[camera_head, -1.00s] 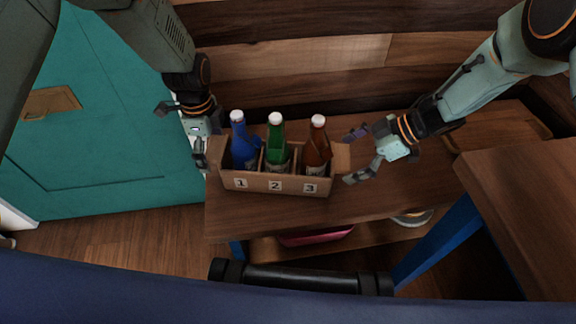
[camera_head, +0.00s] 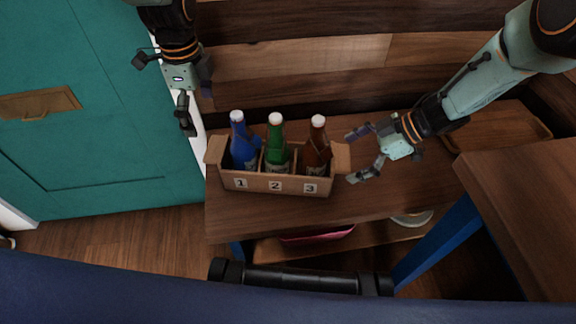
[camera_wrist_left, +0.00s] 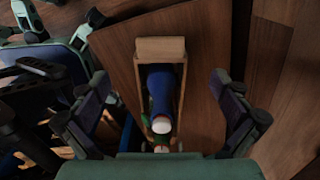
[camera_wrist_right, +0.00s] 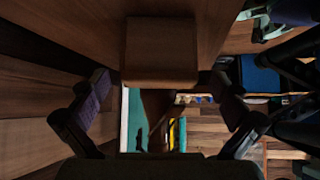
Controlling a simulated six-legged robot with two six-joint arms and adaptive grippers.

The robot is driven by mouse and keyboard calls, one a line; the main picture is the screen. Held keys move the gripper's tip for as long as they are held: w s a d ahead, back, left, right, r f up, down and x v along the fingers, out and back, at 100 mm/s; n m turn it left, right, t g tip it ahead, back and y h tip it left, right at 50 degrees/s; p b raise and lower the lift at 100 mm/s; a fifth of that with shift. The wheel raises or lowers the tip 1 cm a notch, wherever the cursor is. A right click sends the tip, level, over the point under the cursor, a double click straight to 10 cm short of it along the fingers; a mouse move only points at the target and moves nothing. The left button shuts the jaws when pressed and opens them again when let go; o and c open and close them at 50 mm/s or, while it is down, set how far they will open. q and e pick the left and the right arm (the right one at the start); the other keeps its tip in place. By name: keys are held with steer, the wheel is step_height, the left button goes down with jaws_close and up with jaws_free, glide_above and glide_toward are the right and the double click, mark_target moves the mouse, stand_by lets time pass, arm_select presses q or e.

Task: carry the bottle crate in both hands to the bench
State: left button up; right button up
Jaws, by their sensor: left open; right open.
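The bottle crate (camera_head: 258,182) is a brown box with compartments marked 1, 2 and 3, standing on the wooden bench top (camera_head: 400,190). It holds a blue bottle (camera_head: 242,148), a green bottle (camera_head: 276,150) and a brown bottle (camera_head: 317,150), all upright. My left gripper (camera_head: 162,92) is open and empty, above and left of the crate, apart from it. In the left wrist view the crate's end handle (camera_wrist_left: 161,48) lies ahead between the open fingers. My right gripper (camera_head: 360,155) is open beside the crate's right end; the right wrist view shows that end (camera_wrist_right: 161,50) ahead. Contact is not clear.
A teal door (camera_head: 100,130) stands at the left. A brown tray (camera_head: 500,130) lies at the back right of the top. A second wooden surface (camera_head: 530,200) with blue legs is at the right. A pink item (camera_head: 318,236) sits on the lower shelf.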

steer(key=v, duration=1.1)
steer(key=x, duration=1.1)
steer(key=shift+a+f, duration=0.1)
steer(key=shift+a, duration=0.05)
steer(key=shift+a+f, duration=0.25)
arm_select(q)
glide_above(211, 147)
steer(key=shift+f, duration=2.25)
arm_select(e)
steer(key=shift+d, duration=0.1)
